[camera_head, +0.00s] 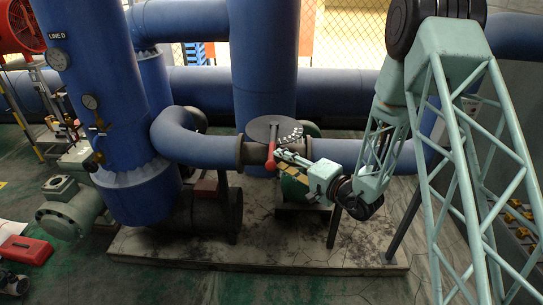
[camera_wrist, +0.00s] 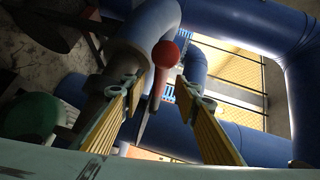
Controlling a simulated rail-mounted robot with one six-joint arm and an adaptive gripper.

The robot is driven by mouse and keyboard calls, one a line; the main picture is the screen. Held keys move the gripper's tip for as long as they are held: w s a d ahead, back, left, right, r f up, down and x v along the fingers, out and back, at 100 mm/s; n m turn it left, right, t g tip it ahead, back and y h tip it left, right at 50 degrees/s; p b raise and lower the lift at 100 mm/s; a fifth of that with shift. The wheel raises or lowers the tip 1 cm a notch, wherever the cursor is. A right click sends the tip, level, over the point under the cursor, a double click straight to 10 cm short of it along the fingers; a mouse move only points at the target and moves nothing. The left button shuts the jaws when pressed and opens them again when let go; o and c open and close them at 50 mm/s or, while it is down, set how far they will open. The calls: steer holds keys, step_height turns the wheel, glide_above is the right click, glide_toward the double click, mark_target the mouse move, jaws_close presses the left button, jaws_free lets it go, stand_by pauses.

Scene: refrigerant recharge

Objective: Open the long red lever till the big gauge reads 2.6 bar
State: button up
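The long red lever (camera_head: 270,152) stands out from a round dark dial plate (camera_head: 262,127) with pale marks on its right rim. In the wrist view the lever's red ball end (camera_wrist: 165,53) shows between and beyond the fingertips. My gripper (camera_head: 278,154) is beside the lever. In the wrist view my gripper (camera_wrist: 158,82) has its two fingers spread, with the lever in the gap; I cannot tell whether either finger touches it. The big gauge (camera_head: 57,60) is on the blue LINE D column; its reading is too small to tell.
A smaller gauge (camera_head: 90,101) sits lower on the blue column (camera_head: 92,50). A blue pipe (camera_head: 190,147) runs to the valve, with a thick vertical blue pipe (camera_head: 264,60) behind. A red box (camera_head: 25,250) lies on the floor at left. The front of the concrete base (camera_head: 270,250) is clear.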

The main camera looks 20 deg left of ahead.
mark_target(271, 155)
steer(key=shift+x, duration=3.1)
steer(key=shift+c, duration=0.5)
jaws_close()
